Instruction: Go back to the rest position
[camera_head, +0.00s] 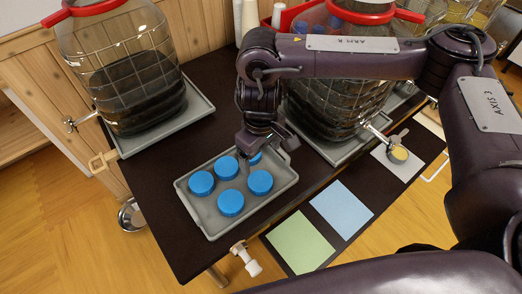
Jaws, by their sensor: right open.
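My right arm comes in from the right, and its gripper (266,148) is open above the far part of a small grey tray (208,218). Several round blue lids lie in the tray: a left one (202,183), a near one (231,203) and a right one (260,182) among them. The gripper partly hides the far lid (256,158). I see nothing held between the fingers. I cannot tell how high they are above the tray. My left gripper is not in view.
A big glass jar (110,62) with dark liquid and a tap stands on a grey tray at the left. A similar jar (330,115) stands behind my arm. Blue (341,208) and green (300,243) sheets lie along the front. A yellow-topped item (398,154) is at the right.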

